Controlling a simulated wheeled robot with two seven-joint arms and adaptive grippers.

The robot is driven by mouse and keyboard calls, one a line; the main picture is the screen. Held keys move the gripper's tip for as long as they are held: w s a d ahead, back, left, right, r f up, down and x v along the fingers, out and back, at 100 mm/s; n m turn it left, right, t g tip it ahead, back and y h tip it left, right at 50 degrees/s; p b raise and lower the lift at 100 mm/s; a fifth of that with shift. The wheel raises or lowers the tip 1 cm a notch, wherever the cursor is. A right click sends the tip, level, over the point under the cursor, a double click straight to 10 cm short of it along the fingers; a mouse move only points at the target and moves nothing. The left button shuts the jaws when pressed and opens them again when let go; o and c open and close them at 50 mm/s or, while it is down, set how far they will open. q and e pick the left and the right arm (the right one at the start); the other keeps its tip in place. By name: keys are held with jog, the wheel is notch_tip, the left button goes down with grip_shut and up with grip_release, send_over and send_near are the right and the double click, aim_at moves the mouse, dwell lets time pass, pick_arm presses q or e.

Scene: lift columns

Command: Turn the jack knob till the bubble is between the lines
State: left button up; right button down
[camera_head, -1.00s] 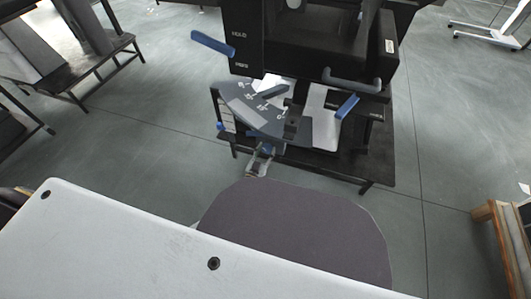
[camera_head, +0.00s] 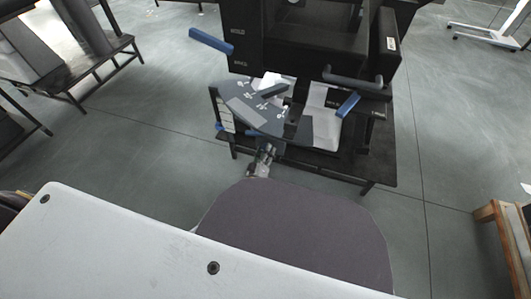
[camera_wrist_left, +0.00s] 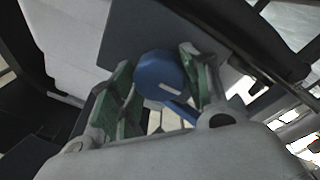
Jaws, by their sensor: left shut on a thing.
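The jack knob is a round blue knob with a pale mark (camera_wrist_left: 158,75), seen in the left wrist view. My left gripper (camera_wrist_left: 155,96) is shut on it, with green-padded fingers on either side. In the head view my left gripper (camera_head: 264,152) is at the front lower edge of the black machine (camera_head: 310,45), below a dark plate with a white-marked scale (camera_head: 250,106). The knob is mostly hidden there by the fingers. I cannot make out the bubble or its lines in either view. My right gripper is not in view.
Blue levers stick out at the machine's left (camera_head: 211,41) and right (camera_head: 348,104). A black low platform (camera_head: 375,170) lies under it. Dark racks stand at the left (camera_head: 85,72), a wooden piece at the lower right (camera_head: 500,235). Open grey floor lies between.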

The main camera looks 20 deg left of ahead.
pick_arm(q)
jog(key=shift+n, duration=0.5)
jog(key=o, duration=0.8)
jog(key=shift+o, duration=1)
jog(key=s+f, duration=0.1)
jog(key=s, duration=1.1)
jog(key=shift+a, duration=0.15)
jog(key=shift+f, duration=0.15)
jog(key=shift+w, duration=0.1)
